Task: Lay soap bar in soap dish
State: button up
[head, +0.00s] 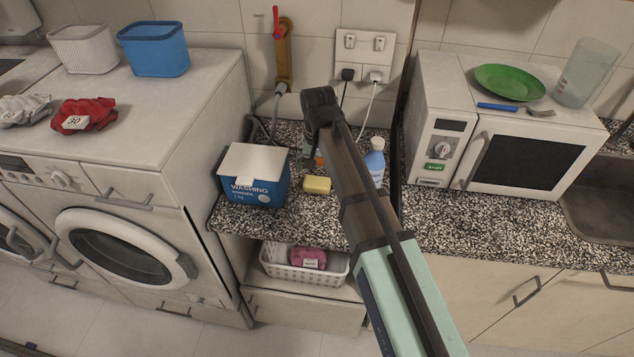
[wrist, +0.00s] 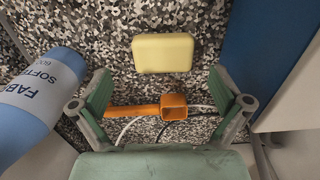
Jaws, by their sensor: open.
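The yellow soap bar (head: 317,185) lies flat on the black-and-white speckled counter, between the blue washing powder box and the bottle. It also shows in the wrist view (wrist: 163,53), apart from my fingers and beyond their tips. My gripper (wrist: 160,84) is open and empty, with its green fingers spread wide above the counter. In the head view my arm hides most of the gripper. An orange object with a square opening (wrist: 174,107) shows between my fingers, lower in the wrist view than the soap. I cannot make out a soap dish in either view.
The washing powder box (head: 254,176) stands left of the soap, and a fabric softener bottle (head: 375,163) right of it. A microwave (head: 520,151) stands further right. Sockets with cables (head: 365,56) are on the wall behind. A white basket (head: 281,266) sits below the counter.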

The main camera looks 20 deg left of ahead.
aim_at(317, 182)
jog(key=shift+a+f+p, duration=0.2)
jog(key=shift+f+p, duration=0.9)
jog(key=shift+f, duration=1.7)
jog(key=c, duration=1.2)
jog(key=shift+r, duration=0.1)
